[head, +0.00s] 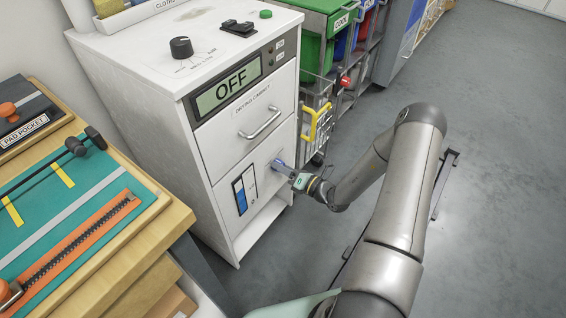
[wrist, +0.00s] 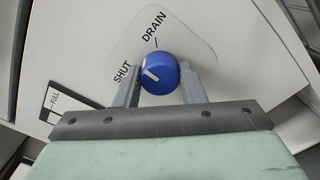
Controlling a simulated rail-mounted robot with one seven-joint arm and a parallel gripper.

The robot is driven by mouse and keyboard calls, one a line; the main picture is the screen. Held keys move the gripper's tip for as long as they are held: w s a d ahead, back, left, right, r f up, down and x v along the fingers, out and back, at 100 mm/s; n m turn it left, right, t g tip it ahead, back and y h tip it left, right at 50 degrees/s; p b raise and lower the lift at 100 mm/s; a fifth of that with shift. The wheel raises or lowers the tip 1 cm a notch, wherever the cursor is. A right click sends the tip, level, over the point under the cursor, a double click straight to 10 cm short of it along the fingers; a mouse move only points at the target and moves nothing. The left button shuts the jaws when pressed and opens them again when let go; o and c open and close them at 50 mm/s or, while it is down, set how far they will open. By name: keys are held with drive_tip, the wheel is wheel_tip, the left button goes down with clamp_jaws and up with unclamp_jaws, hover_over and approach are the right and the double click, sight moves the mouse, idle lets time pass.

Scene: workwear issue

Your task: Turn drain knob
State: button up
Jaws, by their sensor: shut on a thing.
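The drain knob (wrist: 160,73) is a round blue knob with a white pointer mark on the white front of the drying cabinet (head: 253,138). Labels SHUT and DRAIN are printed around it in the wrist view. The white mark points to the left side, toward SHUT. My gripper (wrist: 161,84) is shut on the knob, one grey finger on each side.
A level window (head: 244,190) with blue liquid is left of the knob. A drawer handle (head: 260,122) sticks out above. The display (head: 229,90) reads OFF. A yellow handle (head: 318,122) is on the right. A workbench (head: 160,225) stands at the left. Grey floor is clear right.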

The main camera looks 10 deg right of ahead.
drive_tip(key=shift+m+p, duration=2.15)
drive_tip(key=shift+m, duration=1.95)
drive_tip(key=o, duration=1)
drive_tip(key=p+v, duration=0.1)
drive_tip(key=v, duration=1.6)
drive_tip(key=shift+s+d+p, duration=0.15)
drive_tip(key=shift+s+p, duration=0.05)
drive_tip(key=shift+p, duration=0.1)
